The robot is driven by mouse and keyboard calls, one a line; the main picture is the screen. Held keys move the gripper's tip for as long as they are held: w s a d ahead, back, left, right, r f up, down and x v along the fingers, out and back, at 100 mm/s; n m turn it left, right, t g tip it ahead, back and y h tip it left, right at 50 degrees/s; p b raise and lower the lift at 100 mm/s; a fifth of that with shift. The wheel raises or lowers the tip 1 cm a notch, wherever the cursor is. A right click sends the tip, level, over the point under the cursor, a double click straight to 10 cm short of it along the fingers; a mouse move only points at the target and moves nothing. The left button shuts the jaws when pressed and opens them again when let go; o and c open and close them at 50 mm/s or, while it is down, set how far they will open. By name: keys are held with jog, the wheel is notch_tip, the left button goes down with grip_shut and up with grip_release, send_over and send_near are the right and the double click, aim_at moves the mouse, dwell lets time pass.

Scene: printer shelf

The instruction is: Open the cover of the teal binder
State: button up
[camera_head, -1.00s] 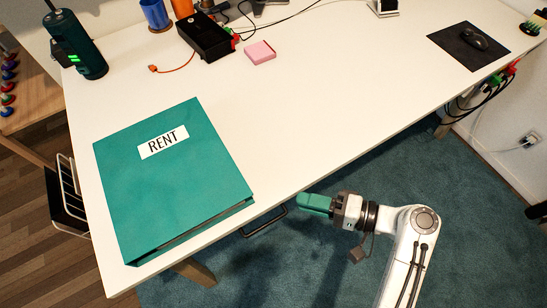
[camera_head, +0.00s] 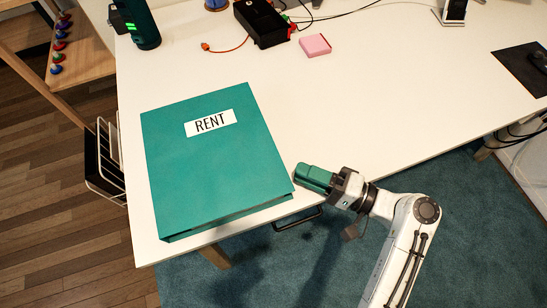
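The teal binder (camera_head: 222,170) lies flat and closed near the left front corner of the white desk, its cover marked with a white RENT label (camera_head: 210,123). My gripper (camera_head: 304,174), with teal fingers, is at the desk's front edge, just right of the binder's lower right corner. It points left toward the binder, and its tips are close to the binder's right edge. I cannot tell whether they touch it. The fingers look close together, but the gap between them is not clear from this angle.
The white desk (camera_head: 390,80) is clear in the middle. A pink note pad (camera_head: 315,45), a black box (camera_head: 262,22) with an orange cable, and a dark green device (camera_head: 143,25) stand at the back. A black mouse mat (camera_head: 522,68) lies at right. A handle (camera_head: 298,219) sits below the front edge.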

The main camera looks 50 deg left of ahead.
aim_at(275, 162)
jog(key=x, duration=0.7)
jog(key=shift+s+a, duration=0.15)
jog(key=shift+a, duration=0.1)
grip_shut()
dwell(1.1)
